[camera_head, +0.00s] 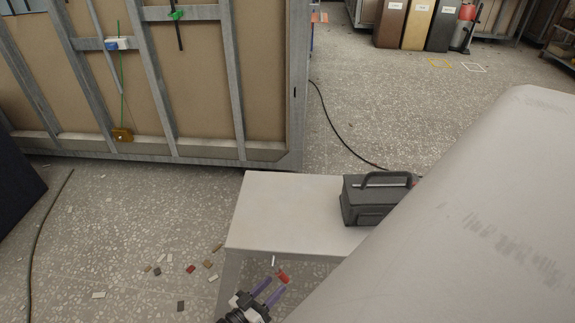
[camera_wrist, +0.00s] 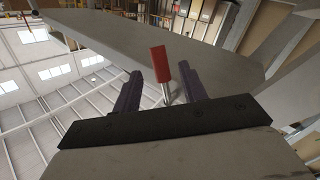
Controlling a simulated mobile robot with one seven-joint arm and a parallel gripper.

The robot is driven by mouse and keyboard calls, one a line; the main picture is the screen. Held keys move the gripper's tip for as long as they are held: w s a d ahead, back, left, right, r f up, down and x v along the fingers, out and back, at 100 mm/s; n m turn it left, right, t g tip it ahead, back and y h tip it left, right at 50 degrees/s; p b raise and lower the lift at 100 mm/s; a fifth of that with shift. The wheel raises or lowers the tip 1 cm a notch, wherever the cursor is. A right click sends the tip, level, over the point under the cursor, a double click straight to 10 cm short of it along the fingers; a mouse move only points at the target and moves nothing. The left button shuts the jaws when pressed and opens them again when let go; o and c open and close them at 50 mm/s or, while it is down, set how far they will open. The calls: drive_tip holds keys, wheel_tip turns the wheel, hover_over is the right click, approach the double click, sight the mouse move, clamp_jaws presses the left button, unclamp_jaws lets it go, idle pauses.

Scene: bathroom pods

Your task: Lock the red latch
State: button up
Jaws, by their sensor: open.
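The red latch (camera_head: 283,276) is a small red handle at the lower middle of the head view, just beyond the tips of my gripper (camera_head: 275,284). In the wrist view the red latch (camera_wrist: 160,64) is a red block on a thin silver rod. It shows between the two dark purple fingers of my gripper (camera_wrist: 161,78), with a gap visible on each side. The gripper is open and holds nothing. What the latch is mounted on is not clear in either view.
A white table (camera_head: 285,210) stands just beyond the gripper, with a dark grey toolbox (camera_head: 368,205) on it. A large pale panel (camera_head: 470,210) fills the right side. A framed wall (camera_head: 190,90) stands at left. Small tiles (camera_head: 190,268) lie scattered on the floor.

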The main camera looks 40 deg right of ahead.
drive_tip(key=d, duration=0.7)
drive_tip(key=shift+w, duration=0.25)
clamp_jaws()
